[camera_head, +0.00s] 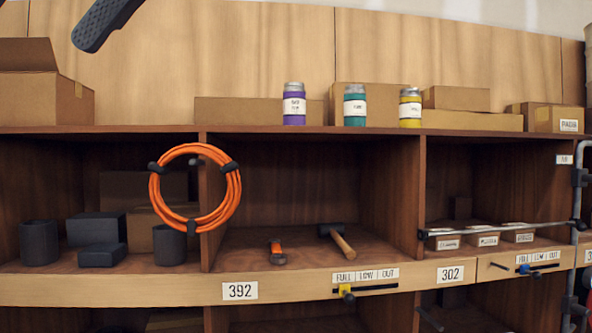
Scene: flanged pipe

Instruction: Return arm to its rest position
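A dark grey bar with a rounded, ridged end (97,27) hangs into the picture at the top left. It is cut off by the top edge, and I cannot tell whether it is part of my arm. A grey pipe (579,215) with thicker joints runs upright along the right edge, in front of the shelf unit.
A wooden shelf unit (110,290) fills the view. An orange cable coil (233,190) hangs on a divider. A hammer (343,243) and a short orange-handled tool (277,254) lie in the middle compartment. Jars (294,104) and cardboard boxes (45,95) stand on top.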

